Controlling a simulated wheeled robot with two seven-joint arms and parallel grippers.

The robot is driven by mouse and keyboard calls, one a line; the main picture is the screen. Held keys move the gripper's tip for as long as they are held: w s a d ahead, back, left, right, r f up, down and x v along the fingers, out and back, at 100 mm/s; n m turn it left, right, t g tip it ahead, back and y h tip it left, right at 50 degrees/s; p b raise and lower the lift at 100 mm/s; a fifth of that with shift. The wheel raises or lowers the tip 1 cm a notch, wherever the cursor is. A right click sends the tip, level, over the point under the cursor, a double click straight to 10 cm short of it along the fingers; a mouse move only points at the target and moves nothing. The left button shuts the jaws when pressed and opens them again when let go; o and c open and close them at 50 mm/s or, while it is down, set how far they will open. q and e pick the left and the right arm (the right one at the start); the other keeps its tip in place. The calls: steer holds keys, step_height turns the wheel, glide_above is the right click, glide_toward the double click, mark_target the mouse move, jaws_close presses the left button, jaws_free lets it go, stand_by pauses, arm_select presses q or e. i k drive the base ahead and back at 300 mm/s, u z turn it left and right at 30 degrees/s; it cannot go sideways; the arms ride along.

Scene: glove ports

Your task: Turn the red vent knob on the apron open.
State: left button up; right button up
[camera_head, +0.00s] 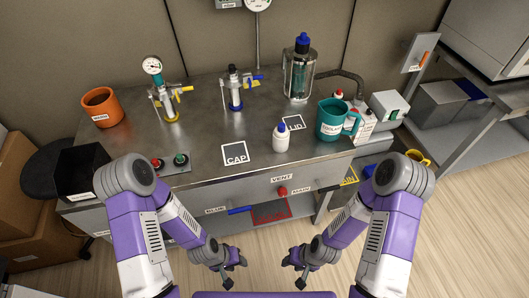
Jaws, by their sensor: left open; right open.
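The red vent knob (282,191) sits on the grey front apron (262,186) of the bench, just below a label reading VENT. A MAIN label is to its right. My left gripper (235,275) is open and empty, low in front of the bench, below and left of the knob. My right gripper (293,274) is open and empty, below and slightly right of the knob. Both are apart from the apron. The knob is unobstructed, but its turn position is too small to tell.
A blue handle (238,210) juts from the apron left of the knob. A red-outlined floor area (271,210) lies below it. On the bench stand a white bottle (281,137), a teal jug (335,120) and an orange pot (102,107). The floor before the apron is clear.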

mark_target(282, 191)
steer(key=u, duration=2.1)
steer(key=k, duration=0.9)
steer(key=z, duration=1.65)
steer(key=i, duration=0.5)
